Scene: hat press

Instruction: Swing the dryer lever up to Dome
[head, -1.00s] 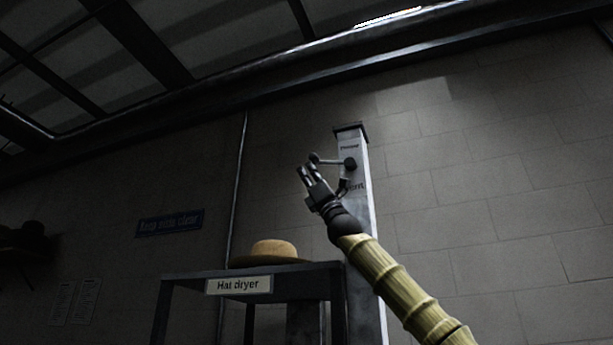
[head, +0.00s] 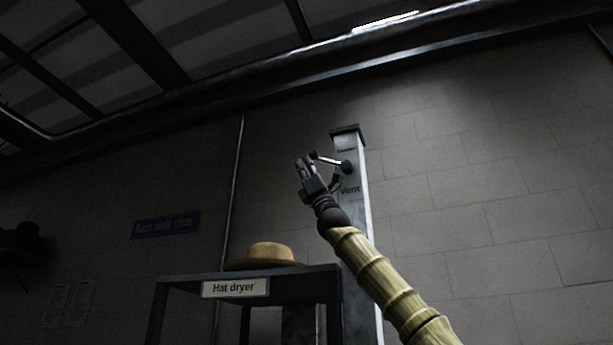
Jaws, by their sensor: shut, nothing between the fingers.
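The dryer lever (head: 328,160) is a thin pale rod on a dark round pivot (head: 347,168) on the grey post. It points left and tilts somewhat upward, with a dark knob (head: 314,154) at its end. The word Vent shows on the post below the pivot; a label above it is too blurred to read. My gripper (head: 304,159) is shut with nothing in it. Its fingers point up at the left of the post, right beside the knob; I cannot tell whether they touch it.
The grey post (head: 353,215) stands against a block wall. Left of it is the dark Hat dryer stand (head: 180,281) with a tan hat (head: 268,256) on top. A blue sign (head: 166,225) hangs on the wall. The wall space right of the post is clear.

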